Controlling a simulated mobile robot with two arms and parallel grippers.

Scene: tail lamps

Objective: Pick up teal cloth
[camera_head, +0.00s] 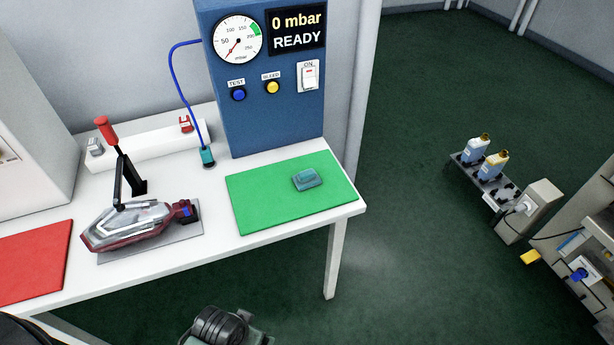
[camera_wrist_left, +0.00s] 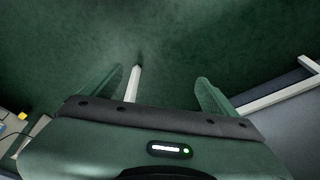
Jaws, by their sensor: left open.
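The teal cloth (camera_head: 308,179) is a small folded pad. It lies on the right part of a green mat (camera_head: 257,205) at the right end of the white table, in the head view. My left gripper (camera_wrist_left: 160,75) shows in the left wrist view with its two green fingers apart and nothing between them. Dark floor and a white table leg show beyond the fingers. The cloth cannot be made out in the left wrist view. Part of my own arm shows at the bottom of the head view, below the table's front edge. My right gripper is in neither view.
A blue test box (camera_head: 262,120) with a gauge stands behind the mat. Left of the mat, a tail lamp (camera_head: 130,226) sits under a red-handled clamp (camera_head: 107,131). A red mat (camera_head: 35,262) lies further left. A low cart (camera_head: 480,182) with bottles stands on the floor at right.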

